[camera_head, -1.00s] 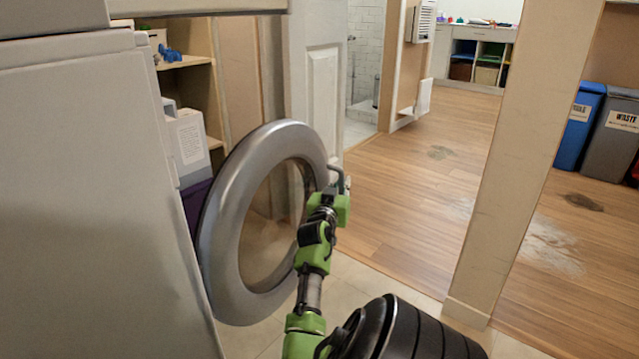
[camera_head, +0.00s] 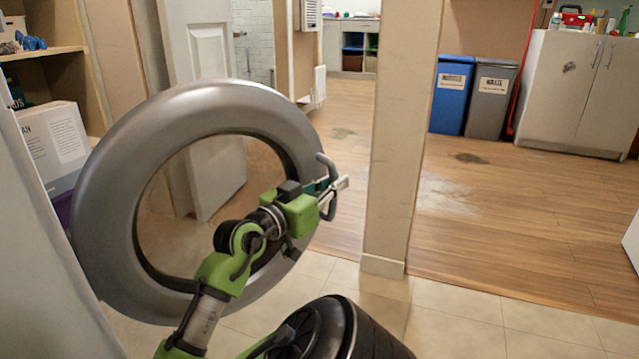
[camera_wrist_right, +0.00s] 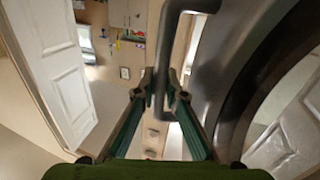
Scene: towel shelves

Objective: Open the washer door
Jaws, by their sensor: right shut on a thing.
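The washer door (camera_head: 105,185) is a round grey ring with a clear middle, standing swung well out from the white washer body (camera_head: 50,270) at the left edge of the head view. Its dark bar handle (camera_head: 328,172) sits on the ring's right rim. My right gripper (camera_head: 328,190) is shut on the handle. In the right wrist view the handle (camera_wrist_right: 166,50) passes between the two green-padded fingers (camera_wrist_right: 160,100), with the ring (camera_wrist_right: 215,70) to its right. My left gripper is not in view.
A white box (camera_head: 55,145) stands on shelves at the left, near the door's edge. A beige post (camera_head: 400,130) rises right of the handle. Blue and grey bins (camera_head: 452,95) stand farther back. Tiled floor in front of the post is open.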

